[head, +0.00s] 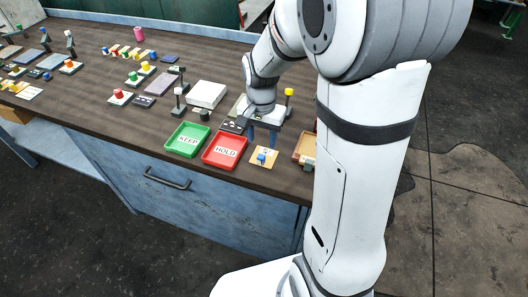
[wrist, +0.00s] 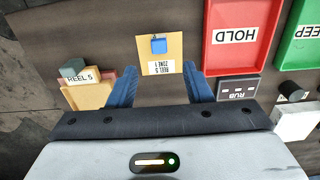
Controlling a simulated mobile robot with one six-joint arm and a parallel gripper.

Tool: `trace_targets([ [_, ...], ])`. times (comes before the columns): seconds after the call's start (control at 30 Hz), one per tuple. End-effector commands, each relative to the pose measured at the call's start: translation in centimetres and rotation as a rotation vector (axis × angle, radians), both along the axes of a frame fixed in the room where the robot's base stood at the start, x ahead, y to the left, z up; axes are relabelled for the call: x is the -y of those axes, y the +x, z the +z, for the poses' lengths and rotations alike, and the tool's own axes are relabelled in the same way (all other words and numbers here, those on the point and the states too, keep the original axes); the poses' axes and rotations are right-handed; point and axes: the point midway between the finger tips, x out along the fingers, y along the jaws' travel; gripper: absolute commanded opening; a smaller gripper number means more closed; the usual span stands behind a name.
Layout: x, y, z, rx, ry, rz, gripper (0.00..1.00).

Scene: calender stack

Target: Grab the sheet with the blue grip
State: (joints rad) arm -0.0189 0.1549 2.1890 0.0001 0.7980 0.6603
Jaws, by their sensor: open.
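The sheet (head: 259,163) is a small tan card lying flat on the bench, right of the red tray, with a blue grip (head: 262,157) standing on it. My gripper (head: 262,140) is above the bench, just behind the sheet in the head view. In the wrist view my gripper (wrist: 160,75) has its two blue fingers spread wide, with nothing between them; the grip lies just beyond the fingertips.
The red HOLD tray (head: 225,150) and green KEEP tray (head: 187,139) lie to the left. A tan tray with a block marked REEL 5 (wrist: 88,95) stands on the other side. A RUB block (wrist: 238,90) is near one finger. Many small coloured pieces fill the bench's left.

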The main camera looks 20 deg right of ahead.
Motion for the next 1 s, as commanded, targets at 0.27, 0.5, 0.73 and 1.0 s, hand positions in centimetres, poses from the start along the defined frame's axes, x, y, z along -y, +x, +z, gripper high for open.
trace_targets([
  [0.27,0.1,-0.2,-3.5,-0.006,0.000,0.001,0.45],
  [0.5,0.1,-0.2,-6.4,-0.002,0.000,0.001,0.45],
  [0.73,0.1,-0.1,-6.6,0.001,0.000,0.001,0.45],
  [1.0,0.1,-0.1,-6.6,0.001,-0.001,0.001,0.26],
])
